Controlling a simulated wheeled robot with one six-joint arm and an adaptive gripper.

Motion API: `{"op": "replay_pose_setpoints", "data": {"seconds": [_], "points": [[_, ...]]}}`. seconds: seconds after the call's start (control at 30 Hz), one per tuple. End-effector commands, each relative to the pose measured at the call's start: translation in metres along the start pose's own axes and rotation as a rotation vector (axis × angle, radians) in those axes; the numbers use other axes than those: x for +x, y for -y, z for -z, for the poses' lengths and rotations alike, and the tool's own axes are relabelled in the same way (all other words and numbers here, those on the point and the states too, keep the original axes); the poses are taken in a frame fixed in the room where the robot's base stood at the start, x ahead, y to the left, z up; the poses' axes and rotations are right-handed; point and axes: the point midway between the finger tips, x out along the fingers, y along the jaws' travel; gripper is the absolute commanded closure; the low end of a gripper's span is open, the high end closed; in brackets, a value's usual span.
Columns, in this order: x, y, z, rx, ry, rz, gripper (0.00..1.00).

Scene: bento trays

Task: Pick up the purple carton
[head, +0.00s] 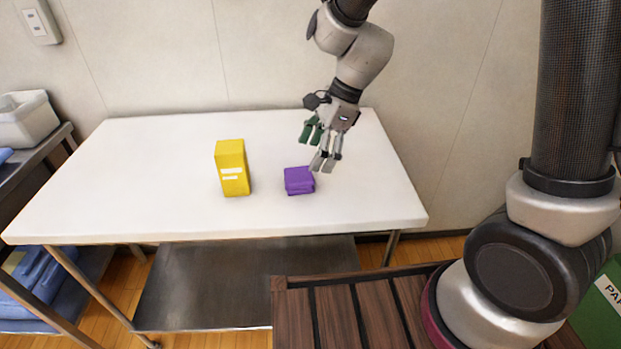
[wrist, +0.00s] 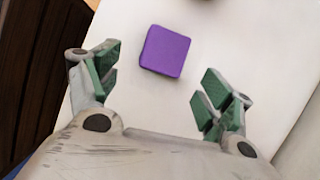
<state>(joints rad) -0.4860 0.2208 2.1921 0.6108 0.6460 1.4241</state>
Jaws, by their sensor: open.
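The purple carton (head: 299,181) is a small box on the white table, right of the yellow carton. It also shows in the wrist view (wrist: 165,51), a little beyond the fingertips and between their lines. My gripper (head: 318,150) is open and empty, above the table and close to the purple carton, up and to its right in the head view. Its green-padded fingers stand wide apart in the wrist view (wrist: 157,77). I see no contact between the fingers and the carton.
A tall yellow carton (head: 232,168) with white labels stands on the white table (head: 130,180), left of the purple carton. The rest of the tabletop is clear. A wall is behind the table. A white bin (head: 27,120) sits on a shelf at the far left.

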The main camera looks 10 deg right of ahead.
Motion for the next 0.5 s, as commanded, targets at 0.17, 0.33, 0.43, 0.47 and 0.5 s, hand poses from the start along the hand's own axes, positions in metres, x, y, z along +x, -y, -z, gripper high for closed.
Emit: {"op": "replay_pose_setpoints", "data": {"seconds": [0.17, 0.33, 0.43, 0.47, 0.5], "points": [[0.003, 0.003, 0.000, 0.130, 0.001, 0.012, 0.20], [0.021, 0.002, 0.001, 0.145, 0.000, 0.010, 0.20], [0.034, 0.002, 0.001, 0.144, -0.001, 0.009, 0.20], [0.038, 0.002, 0.002, 0.143, -0.001, 0.010, 0.20], [0.044, 0.002, 0.002, 0.143, -0.002, 0.008, 0.20]]}}
